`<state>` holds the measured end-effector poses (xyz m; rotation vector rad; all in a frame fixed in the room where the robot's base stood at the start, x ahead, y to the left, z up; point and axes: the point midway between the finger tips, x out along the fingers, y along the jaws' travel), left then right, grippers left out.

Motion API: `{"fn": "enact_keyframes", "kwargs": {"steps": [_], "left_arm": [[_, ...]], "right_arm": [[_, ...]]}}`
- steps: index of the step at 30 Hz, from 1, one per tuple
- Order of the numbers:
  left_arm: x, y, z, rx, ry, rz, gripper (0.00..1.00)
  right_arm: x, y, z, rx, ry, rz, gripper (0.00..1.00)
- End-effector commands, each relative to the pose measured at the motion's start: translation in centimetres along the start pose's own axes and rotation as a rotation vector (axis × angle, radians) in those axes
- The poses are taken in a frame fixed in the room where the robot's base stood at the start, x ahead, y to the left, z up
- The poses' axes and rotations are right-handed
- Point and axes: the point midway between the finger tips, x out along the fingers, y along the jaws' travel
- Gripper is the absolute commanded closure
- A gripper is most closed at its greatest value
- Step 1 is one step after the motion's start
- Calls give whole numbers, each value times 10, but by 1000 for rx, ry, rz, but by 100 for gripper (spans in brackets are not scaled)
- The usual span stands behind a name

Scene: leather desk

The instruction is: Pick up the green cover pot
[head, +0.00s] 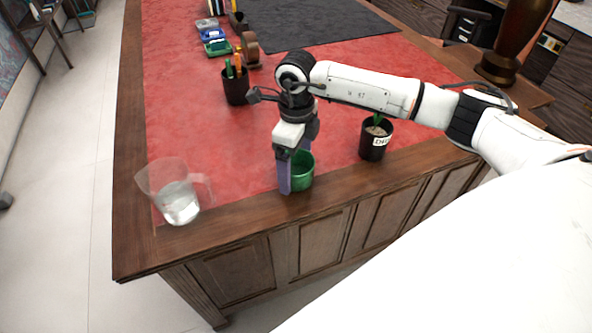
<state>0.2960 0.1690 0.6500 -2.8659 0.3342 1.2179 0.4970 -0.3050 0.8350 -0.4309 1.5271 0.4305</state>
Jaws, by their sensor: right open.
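The green cover pot (303,172) stands upright on the desk near its front edge, in the middle of the head view. My right gripper (295,178) points down at the pot. One finger shows in front of the pot's left side; the other finger is mostly hidden behind the gripper and pot. The jaws are open, and I cannot tell whether a finger touches the pot. The gripper hides part of the pot's rim and left side. My left gripper is not in view.
A clear jug (178,195) with water stands at the left front corner. A black pot with a plant and label (374,142) stands to the right, below my right forearm. A black pen cup (236,88) stands behind. The red desktop (190,120) is clear between them.

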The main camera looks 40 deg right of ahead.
Motion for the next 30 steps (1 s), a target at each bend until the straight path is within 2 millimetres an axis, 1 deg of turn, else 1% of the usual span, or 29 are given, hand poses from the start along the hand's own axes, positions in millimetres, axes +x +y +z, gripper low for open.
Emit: {"fn": "enact_keyframes", "kwargs": {"steps": [4,5,6,13,19,22,26,30], "left_arm": [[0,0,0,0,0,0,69],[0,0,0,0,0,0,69],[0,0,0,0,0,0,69],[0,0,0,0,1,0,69],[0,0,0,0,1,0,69],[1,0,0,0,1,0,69],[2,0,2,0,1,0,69],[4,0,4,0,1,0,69]], "right_arm": [[0,0,0,0,0,0,11],[0,0,0,0,0,0,13],[0,0,0,0,0,0,19],[0,0,0,0,-1,0,58],[-1,0,1,0,-2,0,59],[-6,-1,1,0,-3,-1,59],[-26,-1,2,-2,-6,-2,59],[-55,-1,1,-1,-5,-3,59]]}}
